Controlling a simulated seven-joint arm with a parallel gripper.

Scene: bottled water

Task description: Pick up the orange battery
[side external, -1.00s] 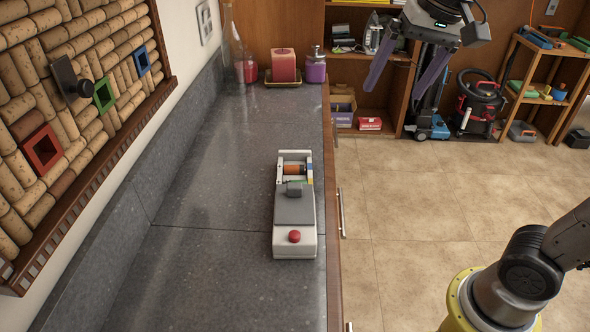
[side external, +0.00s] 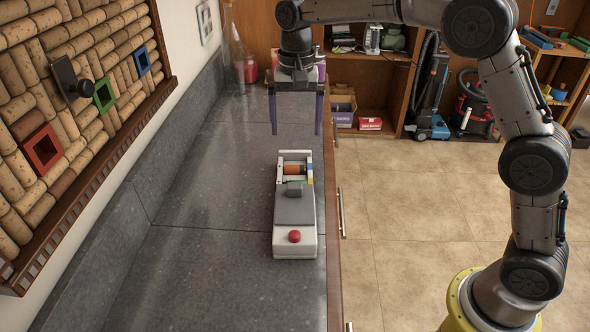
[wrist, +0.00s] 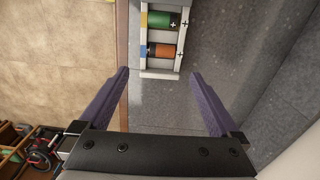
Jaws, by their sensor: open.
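The orange battery (wrist: 161,50) lies in the open end slot of a white and grey device on the counter; it also shows in the side external view (side external: 295,169). A green battery (wrist: 164,19) lies beside it, parallel, in the wrist view. The device (side external: 295,210) has a red button on its near end. My gripper (side external: 296,134) has purple fingers, points down and is open and empty. It is above the counter, a little beyond the device's battery end. In the wrist view, the fingertips (wrist: 160,72) are spread wider than the device's end.
The grey counter (side external: 210,180) is clear around the device. A corkboard wall (side external: 80,110) rises at left. The counter's right edge borders the tiled floor (side external: 420,190).

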